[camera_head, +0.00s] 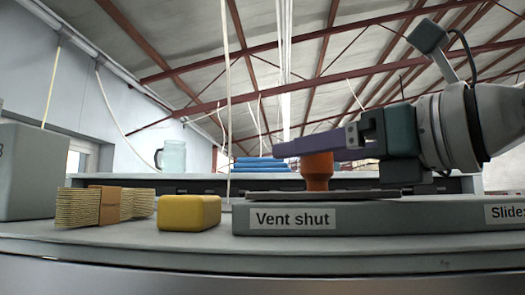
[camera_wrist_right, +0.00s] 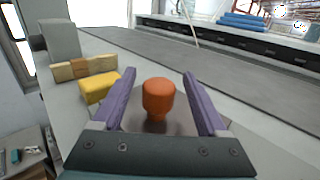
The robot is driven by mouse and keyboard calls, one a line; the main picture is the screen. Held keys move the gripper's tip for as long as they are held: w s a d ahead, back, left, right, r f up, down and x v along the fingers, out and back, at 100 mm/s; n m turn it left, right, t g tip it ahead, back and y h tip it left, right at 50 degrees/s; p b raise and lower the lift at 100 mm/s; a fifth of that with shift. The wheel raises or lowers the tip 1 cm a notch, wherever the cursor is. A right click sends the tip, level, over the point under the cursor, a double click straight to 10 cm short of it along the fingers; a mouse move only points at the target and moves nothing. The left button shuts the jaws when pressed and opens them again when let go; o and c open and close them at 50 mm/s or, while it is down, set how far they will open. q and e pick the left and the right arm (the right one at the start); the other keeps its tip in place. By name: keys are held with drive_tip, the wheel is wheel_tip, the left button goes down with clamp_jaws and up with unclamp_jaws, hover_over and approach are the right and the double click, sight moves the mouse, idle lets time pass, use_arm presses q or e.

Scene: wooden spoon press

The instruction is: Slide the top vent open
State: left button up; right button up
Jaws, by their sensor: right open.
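The top vent is a long grey block (camera_head: 370,216) with a "Vent shut" label (camera_head: 292,218) at its left end and a partly cut-off "Slide" label (camera_head: 506,212) at right. A thin dark plate (camera_head: 270,195) lies on top and carries an upright orange knob (camera_head: 318,180). My right gripper (camera_head: 282,149) reaches in from the right at knob height. In the right wrist view its two purple fingers are apart, one on each side of the knob (camera_wrist_right: 158,96), with visible gaps. My left gripper is not in view.
A yellow block (camera_head: 189,213) sits just left of the vent. A tan ridged bundle with a brown band (camera_head: 110,206) and a grey box (camera_head: 33,172) stand further left. Behind are a translucent jug (camera_head: 174,157) and a blue stack (camera_head: 260,163).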

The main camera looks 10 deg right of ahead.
drive_tip(key=shift+s, duration=0.1)
clamp_jaws()
idle(0.5)
idle(0.8)
